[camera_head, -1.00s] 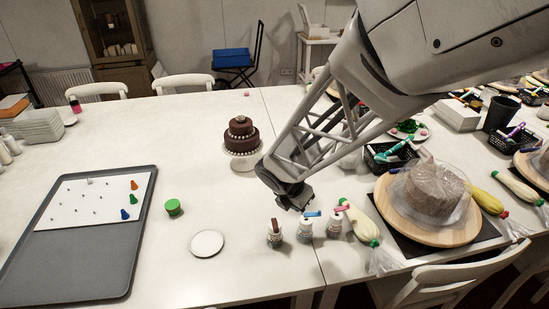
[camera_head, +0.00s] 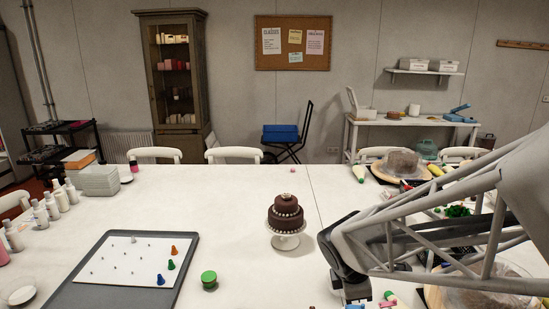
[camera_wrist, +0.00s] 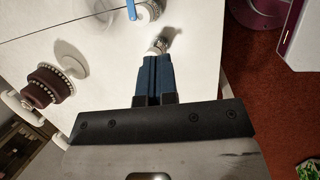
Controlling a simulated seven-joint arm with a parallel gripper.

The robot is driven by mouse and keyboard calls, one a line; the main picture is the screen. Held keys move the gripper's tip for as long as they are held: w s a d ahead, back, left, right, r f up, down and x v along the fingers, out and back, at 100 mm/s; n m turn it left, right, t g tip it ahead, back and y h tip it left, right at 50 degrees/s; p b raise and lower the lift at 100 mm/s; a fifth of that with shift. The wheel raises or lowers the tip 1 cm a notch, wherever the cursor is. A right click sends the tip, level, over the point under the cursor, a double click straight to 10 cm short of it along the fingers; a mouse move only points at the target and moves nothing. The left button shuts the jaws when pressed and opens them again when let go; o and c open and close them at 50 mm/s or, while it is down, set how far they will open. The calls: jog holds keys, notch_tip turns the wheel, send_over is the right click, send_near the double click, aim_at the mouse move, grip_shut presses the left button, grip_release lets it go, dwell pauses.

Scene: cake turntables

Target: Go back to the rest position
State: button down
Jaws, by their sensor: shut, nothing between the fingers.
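My gripper (camera_head: 352,292) is low at the right of the middle in the head view, over the white table (camera_head: 255,275). In the wrist view its blue fingers (camera_wrist: 156,62) are together with nothing between them. A small bottle (camera_wrist: 158,45) shows just beyond the fingertips, and I cannot tell how large the gap is. The two-tier chocolate cake (camera_head: 286,212) stands on a white stand to the left of my gripper. The cake (camera_wrist: 48,84) is also at the left of the wrist view. My arm comes in from the right and hides part of the table.
A grey tray (camera_head: 75,296) with a white board and small coloured pegs lies at left. A green round item (camera_head: 209,280) is beside it. A plastic-covered cake (camera_head: 402,162) and clutter fill the table's right side. The table between tray and cake stand is mostly clear.

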jog(key=s+r+m+y, duration=0.3)
jog(key=s+r+m, duration=0.7)
jog(key=s+m, duration=0.4)
jog(key=m, duration=0.3)
jog(key=shift+s+r+m, duration=0.2)
jog(key=shift+s+m, duration=0.05)
jog(key=shift+m, duration=0.05)
jog(key=shift+d, duration=0.1)
jog(key=c, duration=1.2)
grip_release()
jog(key=shift+w+d+f+m+g+y, duration=0.75)
jog(key=shift+w+d+f+m, duration=1)
jog(key=shift+w+f, duration=2.1)
jog(key=shift+w+d+f+m+g+y, duration=0.45)
jog(key=shift+w+d+f+m+g, duration=1.1)
jog(key=shift+w, duration=3.55)
jog(key=shift+w+d+f+m+g+y, duration=0.45)
jog(key=shift+w+d+f+m, duration=1.4)
jog(key=shift+w+f, duration=2.5)
